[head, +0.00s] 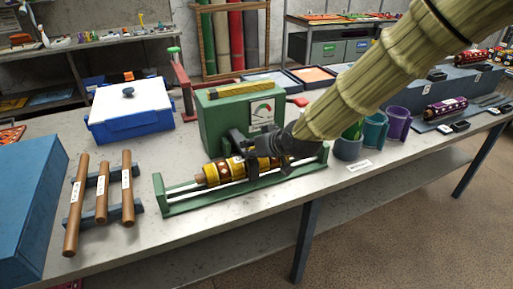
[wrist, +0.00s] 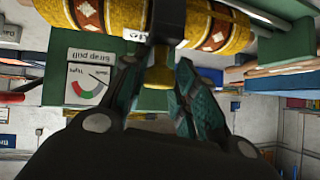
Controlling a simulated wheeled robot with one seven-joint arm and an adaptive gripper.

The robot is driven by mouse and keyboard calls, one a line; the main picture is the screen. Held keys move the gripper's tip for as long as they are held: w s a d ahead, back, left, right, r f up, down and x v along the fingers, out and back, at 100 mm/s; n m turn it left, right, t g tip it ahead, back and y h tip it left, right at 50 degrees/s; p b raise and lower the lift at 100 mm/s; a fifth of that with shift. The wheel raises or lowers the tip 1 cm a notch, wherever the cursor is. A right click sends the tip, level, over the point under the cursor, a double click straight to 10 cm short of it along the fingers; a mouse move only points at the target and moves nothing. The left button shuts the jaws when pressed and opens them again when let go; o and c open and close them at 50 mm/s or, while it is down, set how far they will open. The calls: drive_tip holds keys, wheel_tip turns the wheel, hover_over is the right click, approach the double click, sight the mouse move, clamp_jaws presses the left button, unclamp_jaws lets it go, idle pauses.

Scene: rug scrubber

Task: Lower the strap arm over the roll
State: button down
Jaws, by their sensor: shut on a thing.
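The yellow roll (head: 226,172) with red and white diamonds lies lengthwise in the green cradle (head: 180,205) at the bench's front. It crosses the top of the wrist view (wrist: 110,14). The strap arm (wrist: 166,22) shows there as a dark band across the roll, with a yellow end piece (wrist: 158,76). Contact between band and roll cannot be told.
A green machine box (head: 222,118) with a "strap pull" gauge (head: 262,113) stands right behind the roll. Wooden rods on a rack (head: 102,190) lie to the left, with a blue-and-white cooler (head: 130,105) behind. Coloured cups (head: 375,132) stand close on the right.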

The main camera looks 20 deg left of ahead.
drive_tip(key=shift+s+d+f, duration=0.15)
drive_tip(key=shift+s+f, duration=0.15)
drive_tip(key=shift+f, duration=0.3)
drive_tip(key=c, duration=1.1)
unclamp_jaws()
drive_tip(key=shift+d, duration=0.1)
drive_tip(key=shift+w+r, duration=0.15)
drive_tip(key=shift+d+r, duration=0.15)
drive_tip(key=shift+r, duration=0.2)
drive_tip(key=v, duration=1.1)
drive_tip(key=shift+d+f, duration=0.1)
drive_tip(key=shift+f, duration=0.05)
